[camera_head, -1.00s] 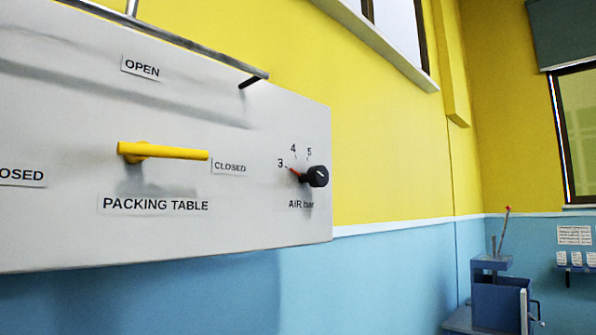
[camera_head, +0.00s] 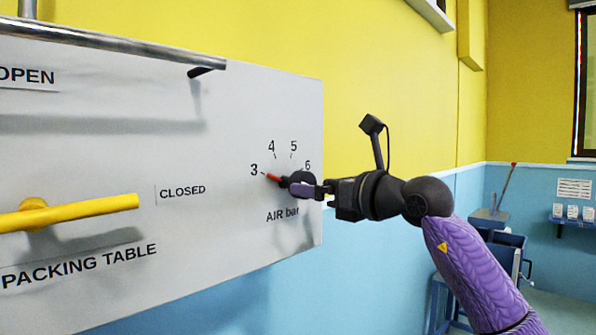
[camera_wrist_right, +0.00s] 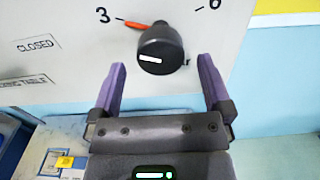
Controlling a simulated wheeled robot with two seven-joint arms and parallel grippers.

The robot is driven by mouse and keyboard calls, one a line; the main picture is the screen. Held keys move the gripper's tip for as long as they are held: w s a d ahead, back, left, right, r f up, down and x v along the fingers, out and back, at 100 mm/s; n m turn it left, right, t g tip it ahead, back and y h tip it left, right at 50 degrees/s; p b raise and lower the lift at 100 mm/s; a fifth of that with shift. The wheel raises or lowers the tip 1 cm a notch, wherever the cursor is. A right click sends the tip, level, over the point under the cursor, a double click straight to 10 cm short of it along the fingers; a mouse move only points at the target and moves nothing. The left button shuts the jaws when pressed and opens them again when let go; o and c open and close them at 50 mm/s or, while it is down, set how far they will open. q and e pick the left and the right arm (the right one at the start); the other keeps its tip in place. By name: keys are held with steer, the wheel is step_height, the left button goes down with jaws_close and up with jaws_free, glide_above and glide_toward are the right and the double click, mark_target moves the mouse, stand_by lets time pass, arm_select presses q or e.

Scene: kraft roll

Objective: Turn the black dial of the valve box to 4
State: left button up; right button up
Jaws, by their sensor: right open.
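The black dial (camera_head: 299,182) sits at the lower right of the white valve box (camera_head: 225,120), above the "AIR bar" label. Its red pointer (camera_head: 273,177) points at the 3; the 4, 5 and 6 run clockwise from it. In the right wrist view the dial (camera_wrist_right: 160,50) stands out from the panel, with the red pointer (camera_wrist_right: 125,23) toward the 3. My right gripper (camera_head: 322,188) is at the dial in the head view. In the right wrist view its purple fingers (camera_wrist_right: 160,75) are open, one on each side below the dial, with nothing between them. My left gripper is not in view.
A yellow lever (camera_head: 80,212) lies level on the box between the dial and the left edge, near "CLOSED". A metal rail (camera_head: 110,42) runs along the box's top. A blue machine (camera_head: 490,240) stands at the far right.

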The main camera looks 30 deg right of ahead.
steer(key=p+x, duration=0.1)
steer(key=x, duration=0.2)
steer(key=shift+d+r, duration=0.1)
steer(key=shift+r, duration=0.05)
steer(key=shift+w+a, duration=0.2)
steer(key=shift+w, duration=0.25)
steer(key=c, duration=1.2)
steer(key=m, duration=0.4)
steer(key=shift+m, duration=0.4)
steer(key=shift+m+p, duration=0.35)
steer(key=shift+m, duration=1.55)
